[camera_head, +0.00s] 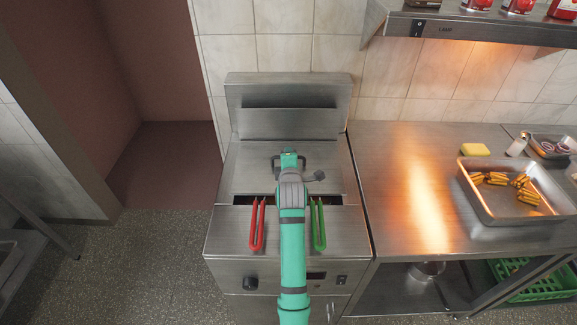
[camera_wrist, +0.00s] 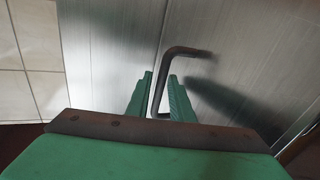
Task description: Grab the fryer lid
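The fryer lid (camera_head: 246,172) is a flat brushed-metal panel on top of the fryer, with a dark bar handle (camera_head: 305,160). My gripper (camera_head: 289,156) is over the lid at this handle. In the wrist view the lid (camera_wrist: 255,45) fills much of the background. The bent handle (camera_wrist: 185,51) rises between the fingers of my gripper (camera_wrist: 160,85). The fingers look open, with a small gap around the bar.
A red basket handle (camera_head: 254,228) and a green one (camera_head: 321,228) stick out at the fryer's front, either side of my arm. A steel counter (camera_head: 390,190) on the right holds a tray (camera_head: 483,210) of food and a yellow block (camera_head: 475,149). A shelf (camera_head: 480,25) hangs above the counter.

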